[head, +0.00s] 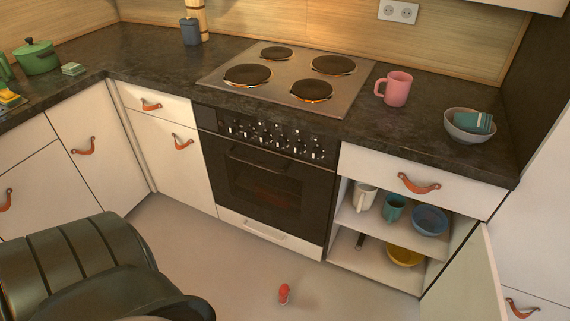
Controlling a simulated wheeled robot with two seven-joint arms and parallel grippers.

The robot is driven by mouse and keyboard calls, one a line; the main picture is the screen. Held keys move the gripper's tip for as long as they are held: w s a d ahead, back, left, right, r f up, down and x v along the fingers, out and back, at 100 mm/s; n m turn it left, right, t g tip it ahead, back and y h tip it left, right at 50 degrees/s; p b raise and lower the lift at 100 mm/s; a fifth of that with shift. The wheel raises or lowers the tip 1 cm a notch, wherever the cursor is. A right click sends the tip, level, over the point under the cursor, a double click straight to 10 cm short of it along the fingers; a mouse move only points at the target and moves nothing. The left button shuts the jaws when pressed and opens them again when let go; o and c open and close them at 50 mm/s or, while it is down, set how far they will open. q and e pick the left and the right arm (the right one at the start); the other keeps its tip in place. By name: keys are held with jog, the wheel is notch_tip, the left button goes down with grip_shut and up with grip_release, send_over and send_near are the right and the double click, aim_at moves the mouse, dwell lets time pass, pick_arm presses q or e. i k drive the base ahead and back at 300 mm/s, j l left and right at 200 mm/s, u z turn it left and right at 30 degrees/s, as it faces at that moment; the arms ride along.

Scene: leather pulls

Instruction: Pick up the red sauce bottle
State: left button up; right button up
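A small red object (284,293), which looks like the red sauce bottle, is on the floor in front of the oven, low in the head view. It is too small to tell whether it stands upright or lies tilted. Nothing touches it. Neither of my grippers shows in the head view.
An oven (265,185) and white drawers stand behind the open floor (235,270). To the right, an open cabinet (345,246) holds cups and bowls, and its door (462,275) sticks out. A pink mug (397,89) and grey bowl (462,131) stand on the counter.

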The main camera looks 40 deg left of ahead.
aim_at(284, 290)
jog(key=j+z, duration=0.2)
jog(key=j, duration=0.2)
jog(key=k+j+z, duration=0.2)
jog(key=j, duration=0.2)
jog(key=j+z, duration=0.2)
jog(key=j, duration=0.25)
jog(key=k+j+z, duration=0.15)
jog(key=j, duration=0.2)
jog(key=k+j+z, duration=0.2)
jog(key=j, duration=0.2)
jog(key=k+j+z, duration=0.1)
jog(key=j+z, duration=0.15)
jog(key=j, duration=0.15)
jog(key=k+j+z, duration=0.2)
jog(key=j, duration=0.2)
jog(key=k+j+z, duration=0.1)
jog(key=j+z, duration=0.15)
jog(key=j, duration=0.15)
jog(key=j+z, duration=0.25)
jog(key=j, duration=0.25)
jog(key=k+j+z, duration=0.1)
jog(key=j+z, duration=0.15)
jog(key=j, duration=0.25)
jog(key=k+j+z, duration=0.1)
jog(key=j+z, duration=0.15)
jog(key=j, duration=0.25)
